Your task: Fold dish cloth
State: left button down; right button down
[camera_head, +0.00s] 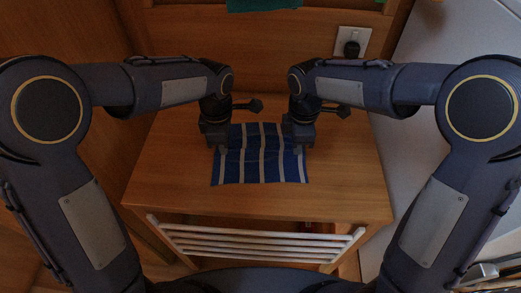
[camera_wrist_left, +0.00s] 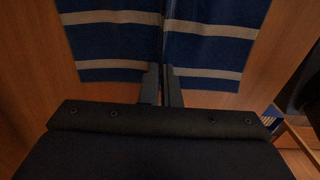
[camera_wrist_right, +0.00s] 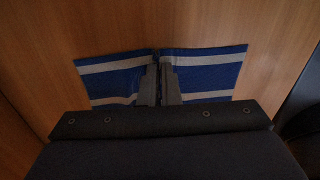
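The dish cloth (camera_head: 262,170) is blue with pale stripes and lies on the wooden table top, below and between my two grippers. My left gripper (camera_head: 216,147) is at its upper left part; in the left wrist view its fingers (camera_wrist_left: 162,86) are close together on the cloth (camera_wrist_left: 210,50), where a crease runs away from them. My right gripper (camera_head: 299,148) is at its upper right part; in the right wrist view its fingers (camera_wrist_right: 158,84) are close together with the cloth (camera_wrist_right: 205,70) puckered between them. The fingertips are hidden in the head view.
The wooden table (camera_head: 345,190) is bare around the cloth. A white slatted rack (camera_head: 255,245) sits below its front edge. A wooden panel with a socket and black plug (camera_head: 352,48) stands behind. A pale surface (camera_head: 440,50) is at the right.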

dwell(0.4)
